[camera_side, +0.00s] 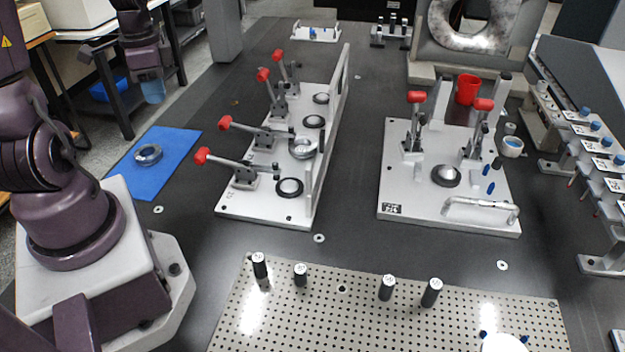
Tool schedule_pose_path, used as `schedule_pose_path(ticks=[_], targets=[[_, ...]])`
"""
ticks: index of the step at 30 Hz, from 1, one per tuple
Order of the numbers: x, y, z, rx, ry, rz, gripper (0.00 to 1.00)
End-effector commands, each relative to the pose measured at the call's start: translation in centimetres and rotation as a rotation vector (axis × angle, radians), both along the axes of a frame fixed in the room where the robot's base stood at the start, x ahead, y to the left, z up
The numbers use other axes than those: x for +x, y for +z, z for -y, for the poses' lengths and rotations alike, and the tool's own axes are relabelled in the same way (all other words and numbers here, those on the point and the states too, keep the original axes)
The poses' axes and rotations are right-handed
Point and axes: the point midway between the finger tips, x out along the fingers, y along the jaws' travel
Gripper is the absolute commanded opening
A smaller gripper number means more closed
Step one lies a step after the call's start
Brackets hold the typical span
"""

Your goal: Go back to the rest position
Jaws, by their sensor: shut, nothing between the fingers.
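My gripper (153,91) hangs pointing down at the upper left, above the left edge of the dark table. Its fingers are shut with nothing held, and it is clear of everything on the table. My arm rises from its base at the left edge of the picture and is partly cut off there. Below my gripper, a blue mat (171,177) lies on the table with a metal ring part (147,155) on it.
A fixture plate (240,206) with several red-handled clamps and ring parts stands mid-table. A perforated plate (330,325) with several black pins lies in front. Instrument racks line the right.

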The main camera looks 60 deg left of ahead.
Motion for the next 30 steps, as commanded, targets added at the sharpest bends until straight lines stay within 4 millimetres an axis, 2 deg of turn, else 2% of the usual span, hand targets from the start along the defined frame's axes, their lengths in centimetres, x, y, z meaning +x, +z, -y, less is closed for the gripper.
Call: schedule_pose_path(ticks=[5,9,13,18,24,30], targets=[[1.6,3.9,4.7,0.080,0.298,0.048,0.00],[2.7,7.4,10.3,0.112,0.457,0.168,0.00],[2.7,10.0,15.2,0.081,0.482,0.299,0.00],[2.0,12.4,19.8,0.021,0.334,0.438,0.00],[1.7,13.7,22.2,-0.017,0.214,0.507,0.00],[1.7,13.7,22.4,-0.018,0.206,0.508,0.00]])
